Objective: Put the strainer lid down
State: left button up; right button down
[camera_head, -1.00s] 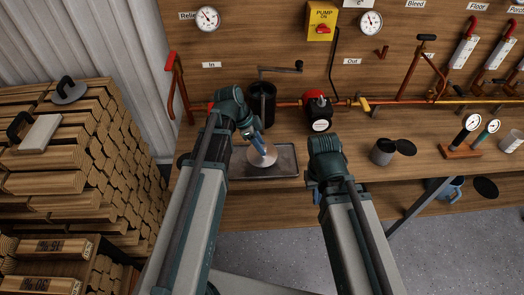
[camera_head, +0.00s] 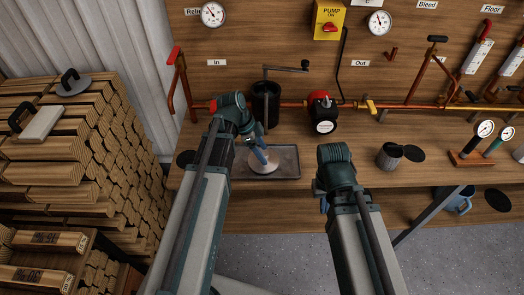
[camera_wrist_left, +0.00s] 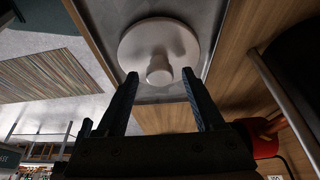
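The strainer lid, a pale round disc with a knob (camera_head: 264,167), is at the dark shallow tray (camera_head: 286,174) on the bench. In the left wrist view the lid (camera_wrist_left: 133,45) shows its knob facing my fingers, with the tray behind it. My left gripper (camera_head: 262,157) is just above the lid in the head view. In the left wrist view my left gripper (camera_wrist_left: 159,76) has its fingers spread, one on each side of the knob, with clear gaps. My right gripper's fingers are hidden behind my right arm.
A black cylinder with a crank (camera_head: 265,103) stands behind the tray. A red and black meter (camera_head: 322,112) is right of it. A grey cup (camera_head: 389,156) and gauges (camera_head: 479,137) stand farther right. Stacked firewood (camera_head: 70,165) is at the left.

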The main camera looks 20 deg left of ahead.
pick_arm(q)
jog(key=shift+r, duration=0.15)
jog(key=p+v, duration=1.1)
jog(key=v, duration=0.1)
jog(key=s+d+f+n+g+y, duration=0.1)
jog(key=s+d+n+y, duration=0.4)
jog(key=s+d+n, duration=0.6)
jog(key=s+d, duration=0.2)
jog(key=d, duration=0.2)
jog(key=shift+d+f+y, duration=0.2)
jog(key=shift+f+y, duration=0.1)
jog(key=shift+s, duration=0.1)
dwell(0.5)
